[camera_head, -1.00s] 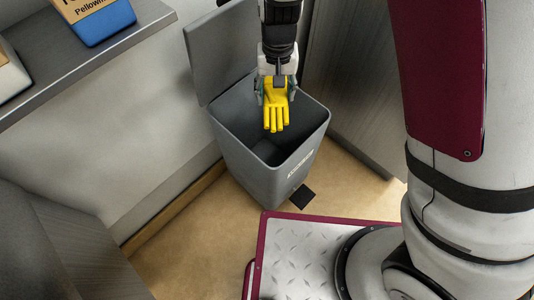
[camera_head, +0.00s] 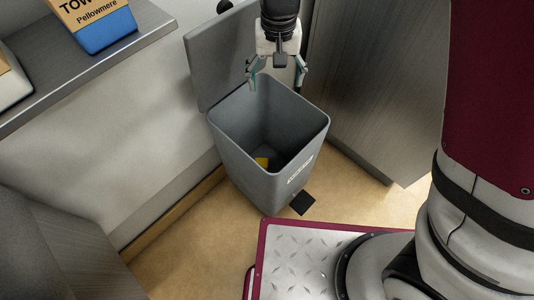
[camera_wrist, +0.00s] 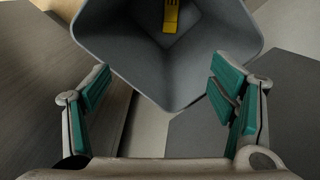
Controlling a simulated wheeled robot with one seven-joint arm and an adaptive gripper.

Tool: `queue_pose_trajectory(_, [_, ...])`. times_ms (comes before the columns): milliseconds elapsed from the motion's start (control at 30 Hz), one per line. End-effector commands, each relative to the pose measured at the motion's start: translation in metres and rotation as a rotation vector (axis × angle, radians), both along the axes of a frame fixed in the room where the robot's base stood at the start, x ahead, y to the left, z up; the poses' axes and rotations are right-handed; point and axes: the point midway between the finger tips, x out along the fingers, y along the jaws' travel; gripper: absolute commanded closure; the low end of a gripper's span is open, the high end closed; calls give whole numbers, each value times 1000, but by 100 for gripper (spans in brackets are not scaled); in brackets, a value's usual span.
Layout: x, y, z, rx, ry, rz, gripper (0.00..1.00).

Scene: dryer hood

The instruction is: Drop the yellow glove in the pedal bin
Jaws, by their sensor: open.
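The grey pedal bin (camera_head: 240,143) stands on the floor with its lid (camera_head: 220,55) raised. The yellow glove (camera_head: 262,162) lies inside, low in the bin, and only a small part of it shows in the head view. In the wrist view the glove (camera_wrist: 171,14) shows at the top edge, inside the bin (camera_wrist: 200,62). My gripper (camera_head: 277,82) is open and empty above the back of the bin's opening, apart from the glove. Its two green-padded fingers are spread wide in the wrist view (camera_wrist: 160,98).
A grey counter (camera_head: 75,65) at the upper left bears a blue and tan box (camera_head: 100,30) and a pale object (camera_head: 10,82). Metal cabinet sides stand right of the bin (camera_head: 365,90) and at the lower left (camera_head: 50,245). The black pedal (camera_head: 302,203) is at the bin's front.

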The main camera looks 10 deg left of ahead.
Motion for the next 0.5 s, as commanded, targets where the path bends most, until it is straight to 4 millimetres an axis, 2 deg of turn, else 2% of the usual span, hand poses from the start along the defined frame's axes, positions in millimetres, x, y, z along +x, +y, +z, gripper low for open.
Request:
queue_pose_trajectory(33, [1, 1, 11, 3, -4, 0, 22])
queue_pose_trajectory(200, [1, 0, 36, 2, -2, -1, 22])
queue_pose_trajectory(500, [0, 0, 49, -1, 0, 0, 22])
